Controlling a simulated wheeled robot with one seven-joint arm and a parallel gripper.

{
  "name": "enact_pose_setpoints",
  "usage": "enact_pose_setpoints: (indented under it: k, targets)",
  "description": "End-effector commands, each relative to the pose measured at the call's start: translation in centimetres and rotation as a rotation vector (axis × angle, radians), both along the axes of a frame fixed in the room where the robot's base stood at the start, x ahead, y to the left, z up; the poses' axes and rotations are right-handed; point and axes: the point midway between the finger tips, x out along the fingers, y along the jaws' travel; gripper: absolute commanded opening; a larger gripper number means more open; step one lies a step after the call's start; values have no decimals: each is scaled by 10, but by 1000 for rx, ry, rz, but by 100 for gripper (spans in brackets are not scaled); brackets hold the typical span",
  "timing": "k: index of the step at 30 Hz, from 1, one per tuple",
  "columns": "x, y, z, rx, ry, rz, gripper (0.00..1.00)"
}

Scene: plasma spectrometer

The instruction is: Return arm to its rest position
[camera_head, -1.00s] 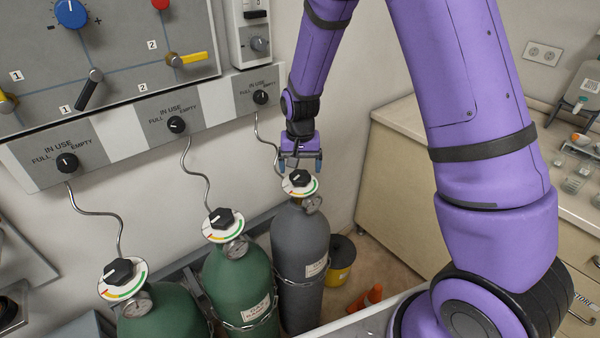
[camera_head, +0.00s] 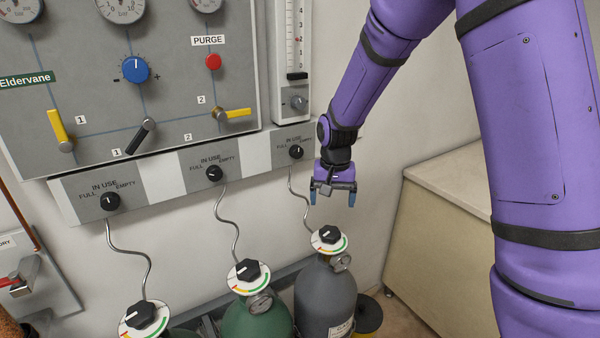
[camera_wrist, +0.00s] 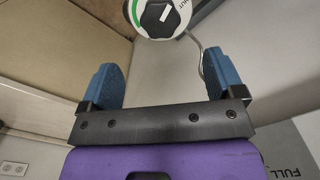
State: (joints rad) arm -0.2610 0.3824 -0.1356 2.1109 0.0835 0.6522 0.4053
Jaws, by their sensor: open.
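My purple arm comes down from the top right in the head view. My gripper (camera_head: 333,196) hangs with its blue fingers pointing down, above the black valve knob (camera_head: 329,234) of the grey gas cylinder (camera_head: 325,296). Its fingers are apart, with nothing between them. In the wrist view my gripper (camera_wrist: 160,85) also shows open and empty. The knob with its white dial (camera_wrist: 162,16) lies beyond the fingertips there, apart from them.
Green cylinders (camera_head: 257,320) stand left of the grey one. A wall panel (camera_head: 130,80) with gauges, levers and a row of selector knobs (camera_head: 213,173) is behind. A beige counter (camera_head: 440,240) stands at right. Thin hoses run from panel to cylinders.

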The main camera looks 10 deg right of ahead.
Motion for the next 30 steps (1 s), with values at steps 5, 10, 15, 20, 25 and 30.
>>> enact_pose_setpoints:
  k: [5, 10, 15, 20, 25, 30]
  targets:
    - [-6, -4, 16, 8, -18, 9, 88]
    - [-28, -14, 62, 27, -69, 42, 88]
    - [-60, -25, 109, 40, -126, 87, 88]
    - [-94, -36, 146, 44, -184, 127, 88]
    - [-134, -46, 178, 37, -245, 173, 88]
    - [-175, -55, 203, 20, -305, 216, 88]
